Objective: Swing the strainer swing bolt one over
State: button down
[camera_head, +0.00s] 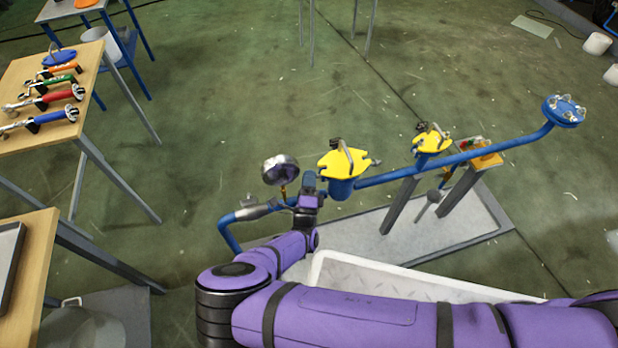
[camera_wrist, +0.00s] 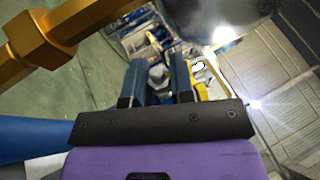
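The strainer with a yellow lid (camera_head: 343,165) stands upright on the blue pipe in the head view. A dark-headed bolt (camera_head: 336,143) shows at the lid's far edge, and a grey bolt (camera_head: 374,162) sticks out at its right. My gripper (camera_head: 309,180) is just left of the strainer, below the gauge. In the wrist view its two blue fingers (camera_wrist: 160,75) stand apart. A grey nut-like part (camera_wrist: 158,76) shows between them; I cannot tell whether it is touched. Part of the yellow lid (camera_wrist: 205,80) lies just right of the fingers.
A round gauge (camera_head: 281,170) is close left of my gripper; its brass stem (camera_wrist: 75,25) looms in the wrist view. A second yellow lid (camera_head: 432,140) and an end flange (camera_head: 563,111) are to the right. A white tray (camera_head: 400,281) lies below; tool tables are left.

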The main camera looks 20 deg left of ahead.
jog(key=shift+d+r+m+g+h, duration=0.1)
jog(key=shift+r+m+g+h, duration=0.25)
jog(key=shift+m, duration=0.6)
jog(key=shift+r+m+g+h, duration=0.25)
jog(key=shift+m+h, duration=0.2)
jog(key=shift+m, duration=0.5)
jog(key=c, duration=1.2)
grip_release()
jog(key=shift+c, duration=0.2)
jog(key=a+v, duration=0.1)
jog(key=v, duration=0.9)
jog(key=shift+s+d, duration=0.35)
jog(key=shift+d, duration=0.2)
jog(key=shift+f, duration=0.1)
